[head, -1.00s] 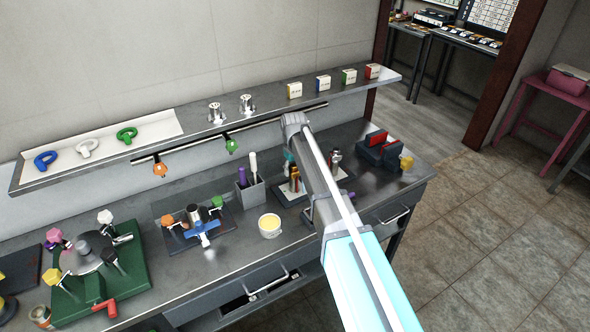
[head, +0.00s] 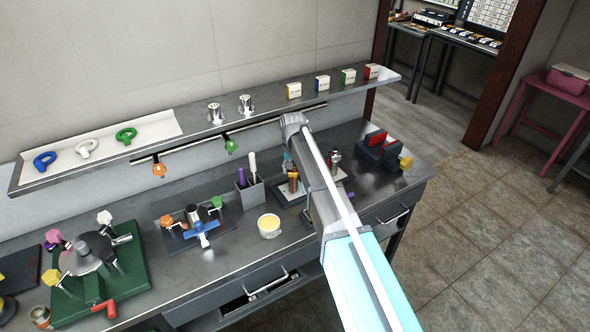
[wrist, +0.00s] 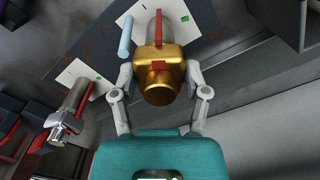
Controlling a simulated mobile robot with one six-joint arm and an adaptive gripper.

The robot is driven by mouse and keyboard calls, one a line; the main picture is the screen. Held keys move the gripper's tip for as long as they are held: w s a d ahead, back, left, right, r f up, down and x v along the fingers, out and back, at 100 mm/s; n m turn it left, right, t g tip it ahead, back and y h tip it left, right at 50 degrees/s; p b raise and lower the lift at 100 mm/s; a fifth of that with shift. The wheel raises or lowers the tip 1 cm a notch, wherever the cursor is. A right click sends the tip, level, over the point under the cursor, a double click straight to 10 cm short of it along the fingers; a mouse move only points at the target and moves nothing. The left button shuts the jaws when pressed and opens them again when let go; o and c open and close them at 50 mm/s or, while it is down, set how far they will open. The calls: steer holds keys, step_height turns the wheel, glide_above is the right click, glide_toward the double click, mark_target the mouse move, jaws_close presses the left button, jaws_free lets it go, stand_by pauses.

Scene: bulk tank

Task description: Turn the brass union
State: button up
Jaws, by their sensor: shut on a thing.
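The brass union (wrist: 160,82) is in the middle of the wrist view, a gold-coloured fitting with a round open end and a red mark on its body. My gripper (wrist: 160,76) has one grey finger on each side of it and is shut on it. In the head view, a copper-coloured fitting (head: 293,183) shows beside my arm on the bench stand. My arm hides most of my gripper there.
A silver fitting (wrist: 72,108) stands close by on its own white plate. A light blue rod (wrist: 125,36) is near the union. In the head view, a yellow-filled cup (head: 269,226), a pen holder (head: 251,194) and a dark red-jawed vise (head: 378,150) are nearby. The shelf (head: 200,138) runs behind.

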steer(key=shift+w+m, duration=0.15)
steer(key=shift+m, duration=0.65)
steer(key=o, duration=1.2)
steer(key=shift+c, duration=0.2)
steer(key=shift+s, duration=0.25)
